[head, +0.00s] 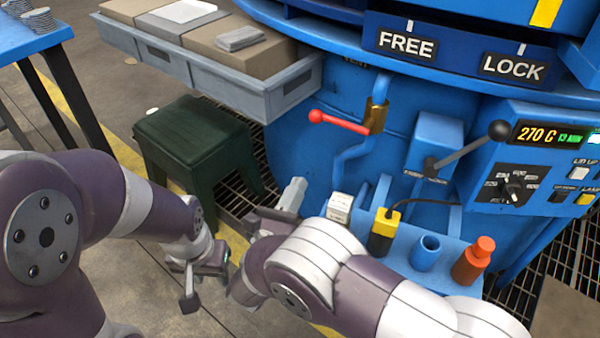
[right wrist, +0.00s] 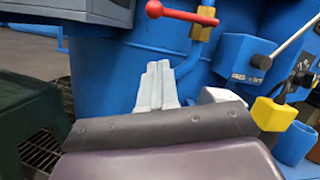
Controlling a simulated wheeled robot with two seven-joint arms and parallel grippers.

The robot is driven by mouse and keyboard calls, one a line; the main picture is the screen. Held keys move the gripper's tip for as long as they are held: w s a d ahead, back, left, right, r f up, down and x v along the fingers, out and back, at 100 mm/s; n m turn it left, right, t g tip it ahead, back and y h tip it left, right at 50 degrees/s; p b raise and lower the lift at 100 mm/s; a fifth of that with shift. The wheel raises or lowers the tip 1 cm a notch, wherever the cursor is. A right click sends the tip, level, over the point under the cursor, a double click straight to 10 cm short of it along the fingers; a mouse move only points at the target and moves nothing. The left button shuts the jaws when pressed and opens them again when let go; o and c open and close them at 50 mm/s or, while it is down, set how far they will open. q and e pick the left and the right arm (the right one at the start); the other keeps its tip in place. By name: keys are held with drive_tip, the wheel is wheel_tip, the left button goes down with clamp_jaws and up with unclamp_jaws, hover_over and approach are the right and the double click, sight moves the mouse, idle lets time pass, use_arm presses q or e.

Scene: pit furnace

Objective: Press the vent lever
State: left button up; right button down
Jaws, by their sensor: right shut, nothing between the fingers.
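The vent lever (head: 340,122) is a red rod with a ball end on a brass valve (head: 376,115), on a blue pipe of the furnace. It points left, and the letters above it are partly hidden. In the right wrist view the lever (right wrist: 182,13) is near the top edge, above my fingers. My right gripper (head: 293,192) is shut and empty, below and left of the lever and apart from it; its pale fingers also show in the right wrist view (right wrist: 157,84). My left gripper (head: 195,280) is low at the left, far from the lever; its jaw opening is unclear.
A grey tray (head: 235,93) with boxes juts out at upper left, above a dark green stool (head: 195,140). Right of the lever are a black-knobbed lever (head: 465,147) and a control panel (head: 545,165). A blue shelf (head: 400,262) holds several items below.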

drive_tip(key=w+d+r+b, duration=0.2)
drive_tip(key=w+r, duration=0.3)
drive_tip(key=w, duration=0.4)
drive_tip(key=shift+w+d+r+b, duration=0.25)
drive_tip(key=shift+d+b, duration=0.15)
drive_tip(key=shift+b, duration=0.5)
